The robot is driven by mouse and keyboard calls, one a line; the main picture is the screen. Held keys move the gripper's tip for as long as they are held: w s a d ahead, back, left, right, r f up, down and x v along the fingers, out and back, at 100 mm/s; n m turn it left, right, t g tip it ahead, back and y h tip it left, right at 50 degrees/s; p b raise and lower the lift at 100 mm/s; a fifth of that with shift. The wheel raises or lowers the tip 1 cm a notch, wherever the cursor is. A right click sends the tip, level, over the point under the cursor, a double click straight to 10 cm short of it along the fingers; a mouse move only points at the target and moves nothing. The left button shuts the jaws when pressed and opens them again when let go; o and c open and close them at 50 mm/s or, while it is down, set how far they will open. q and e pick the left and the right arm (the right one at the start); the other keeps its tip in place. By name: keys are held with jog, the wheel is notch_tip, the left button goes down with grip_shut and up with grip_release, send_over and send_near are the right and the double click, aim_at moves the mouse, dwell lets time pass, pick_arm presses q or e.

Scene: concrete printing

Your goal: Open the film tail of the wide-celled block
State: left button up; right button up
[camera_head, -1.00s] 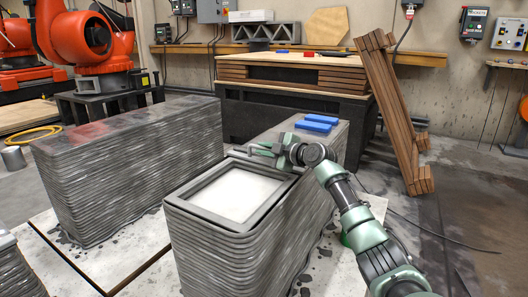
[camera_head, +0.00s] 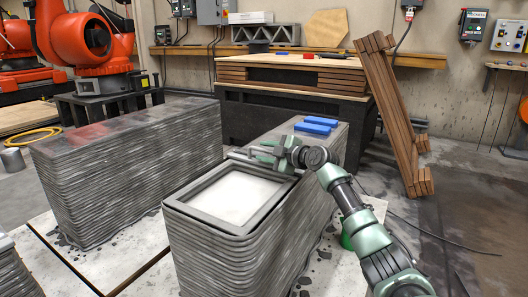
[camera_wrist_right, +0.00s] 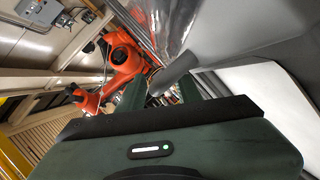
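The block in the middle (camera_head: 235,255) is layered grey concrete with one wide rectangular cell showing, its floor white (camera_head: 238,196). Its rear top (camera_head: 325,139) looks smooth and grey. My right gripper (camera_head: 252,153) is over the block's top, just behind the cell, pointing left. In the right wrist view its two fingers (camera_wrist_right: 160,92) stand apart. A grey rounded strip (camera_wrist_right: 177,70) lies at or beyond the fingertips; I cannot tell whether it is film or rim, or whether they touch. A shiny, wrinkled film-like surface (camera_wrist_right: 170,25) shows beyond. My left gripper is out of view.
Blue bars (camera_head: 318,124) lie on the middle block's rear top. A long layered block (camera_head: 130,160) with a glossy top stands to the left. A workbench (camera_head: 290,90) and leaning brown planks (camera_head: 395,115) are behind. An orange robot arm (camera_head: 88,40) stands back left.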

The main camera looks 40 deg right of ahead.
jog(key=shift+p+v, duration=0.7)
jog(key=shift+v, duration=2.9)
